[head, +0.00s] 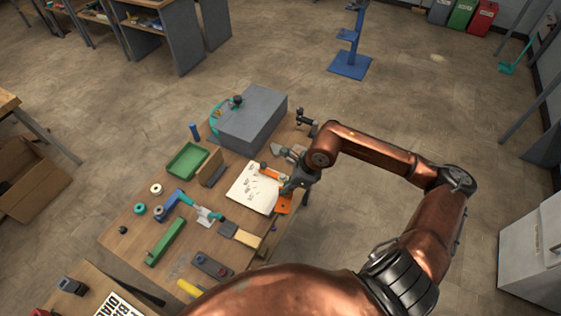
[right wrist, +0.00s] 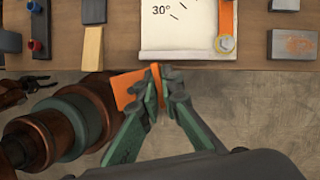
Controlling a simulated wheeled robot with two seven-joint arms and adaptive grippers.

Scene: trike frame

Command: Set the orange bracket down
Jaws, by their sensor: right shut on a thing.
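The orange bracket (head: 284,205) is at the right edge of the wooden table, beside the white sheet with angle marks (head: 250,188). My right gripper (head: 290,184) is shut on it. In the right wrist view the bracket (right wrist: 129,90) shows as a flat orange plate between the fingertips (right wrist: 158,92). There it appears just outside the table edge, over the floor; its height is hard to tell. The fingers hide part of it.
An orange strip (right wrist: 226,22) with a round end lies on the sheet. A wooden block (right wrist: 93,46) and grey blocks (right wrist: 290,45) lie along the edge. A grey box (head: 252,118) and green tray (head: 187,160) stand farther back. Bare wood (right wrist: 122,40) shows left of the sheet.

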